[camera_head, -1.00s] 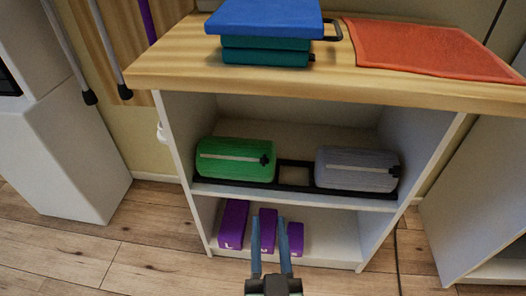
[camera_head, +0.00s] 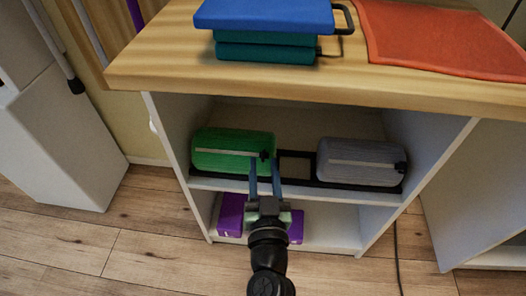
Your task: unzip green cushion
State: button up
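The green cushion (camera_head: 222,141) is a rounded cylinder lying on the left of the shelf unit's middle shelf. A pale zip strip (camera_head: 225,152) runs along its front, with a dark pull (camera_head: 264,155) at the right end. My gripper (camera_head: 265,164) is open, with its two blue fingers pointing up toward that right end. The pull shows between the fingertips. I cannot tell whether the fingers touch it or stay in front of it.
A grey cushion (camera_head: 350,150) with its own zip lies to the right in the same black rack (camera_head: 295,181). Purple blocks (camera_head: 231,214) stand on the shelf below, partly behind my arm. The wooden top (camera_head: 200,70) overhangs the shelf and carries blue and teal blocks (camera_head: 262,18) and an orange mat (camera_head: 440,38).

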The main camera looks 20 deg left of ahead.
aim_at(262, 155)
jog(key=shift+x, duration=1.75)
grip_shut()
